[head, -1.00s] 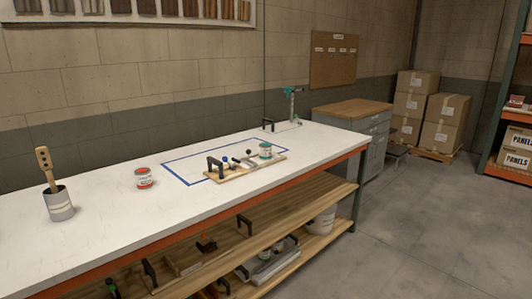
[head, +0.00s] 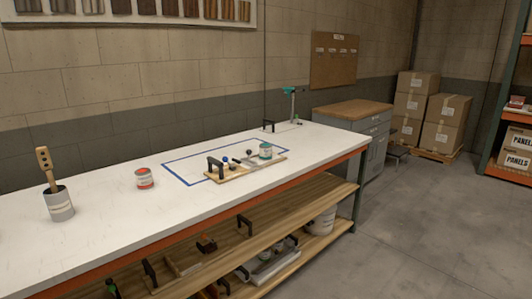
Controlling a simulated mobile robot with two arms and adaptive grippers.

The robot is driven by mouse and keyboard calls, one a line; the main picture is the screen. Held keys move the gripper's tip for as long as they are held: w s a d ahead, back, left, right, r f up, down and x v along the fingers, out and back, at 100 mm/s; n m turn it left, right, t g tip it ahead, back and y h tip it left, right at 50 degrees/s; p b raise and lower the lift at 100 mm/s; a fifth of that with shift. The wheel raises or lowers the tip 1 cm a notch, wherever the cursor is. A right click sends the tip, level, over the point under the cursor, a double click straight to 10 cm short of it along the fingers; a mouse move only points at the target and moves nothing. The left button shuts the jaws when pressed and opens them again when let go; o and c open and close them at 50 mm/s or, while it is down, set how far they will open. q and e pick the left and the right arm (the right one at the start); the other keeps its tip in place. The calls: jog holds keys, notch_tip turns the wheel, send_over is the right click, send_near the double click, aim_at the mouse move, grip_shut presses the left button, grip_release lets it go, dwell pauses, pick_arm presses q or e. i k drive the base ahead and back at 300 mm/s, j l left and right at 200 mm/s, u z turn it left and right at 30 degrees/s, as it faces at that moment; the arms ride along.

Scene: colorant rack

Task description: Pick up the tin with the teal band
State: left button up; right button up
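A small tin with a teal band (head: 265,151) stands upright at the right end of a wooden board (head: 238,173) on the white workbench. The board also carries a black handle (head: 215,166) and small dark-knobbed parts beside the tin. Another tin, with a red band (head: 144,178), stands on the bench to the left of the board. Neither of my grippers shows in the head view.
The white bench top (head: 110,220) has free room around the red-banded tin. A grey pot (head: 59,205) with a wooden tool stands at the left. A blue outline (head: 180,179) surrounds part of the board. Shelves below hold tools. A teal-topped stand (head: 292,103) is at the far end.

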aim_at(265, 149)
jog(key=i+l, duration=0.25)
jog(key=i, duration=0.15)
jog(key=i+l+z, duration=0.1)
jog(key=i, duration=0.35)
jog(key=i+l, duration=0.5)
jog(key=i, duration=0.35)
jog(key=z, duration=0.05)
